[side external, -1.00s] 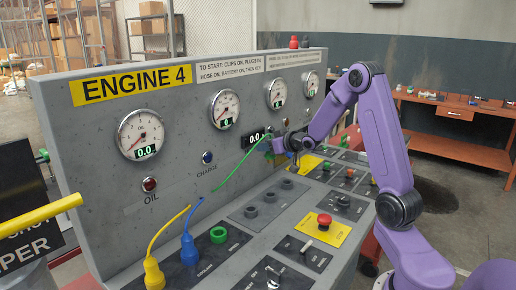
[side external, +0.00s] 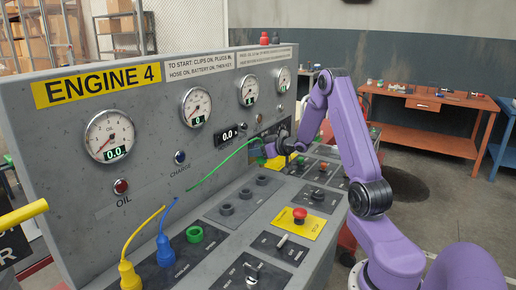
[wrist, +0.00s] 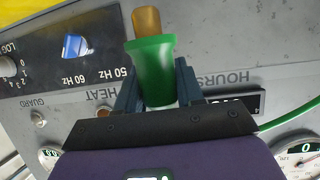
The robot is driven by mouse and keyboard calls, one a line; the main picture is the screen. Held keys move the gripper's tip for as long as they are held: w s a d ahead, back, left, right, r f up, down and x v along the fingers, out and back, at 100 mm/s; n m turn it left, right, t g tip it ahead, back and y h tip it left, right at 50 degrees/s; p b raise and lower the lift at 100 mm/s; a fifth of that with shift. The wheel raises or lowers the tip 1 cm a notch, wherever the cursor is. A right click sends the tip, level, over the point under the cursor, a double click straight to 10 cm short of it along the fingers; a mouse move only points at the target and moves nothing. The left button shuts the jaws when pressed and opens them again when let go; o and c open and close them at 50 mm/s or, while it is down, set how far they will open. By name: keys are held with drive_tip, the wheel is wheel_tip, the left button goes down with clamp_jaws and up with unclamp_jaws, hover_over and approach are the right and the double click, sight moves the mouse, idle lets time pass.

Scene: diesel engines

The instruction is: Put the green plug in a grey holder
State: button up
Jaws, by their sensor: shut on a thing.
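My gripper (wrist: 156,84) is shut on the green plug (wrist: 152,62), which shows between the two fingers with its brass-coloured tip pointing away from my wrist. In the side external view my gripper (side external: 275,148) is at the far end of the console, close to the upright panel, and the plug is small and partly hidden there. A green cable (side external: 222,163) runs from it to the panel. Several round dark grey holders stand in a row on the console: a near one (side external: 226,209), a middle one (side external: 245,194) and a far one (side external: 263,180). They look empty.
A blue plug (side external: 164,248) and a yellow plug (side external: 130,275) stand at the near end, beside a green ring (side external: 194,234). A red stop button (side external: 299,214) and a switch (side external: 282,241) rise from the console. The upright gauge panel (side external: 150,165) borders the back.

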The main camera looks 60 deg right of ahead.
drive_tip(key=shift+f, duration=3.2)
drive_tip(key=o, duration=1.2)
drive_tip(key=shift+c, duration=0.2)
drive_tip(key=shift+s, duration=0.15)
drive_tip(key=v, duration=1.7)
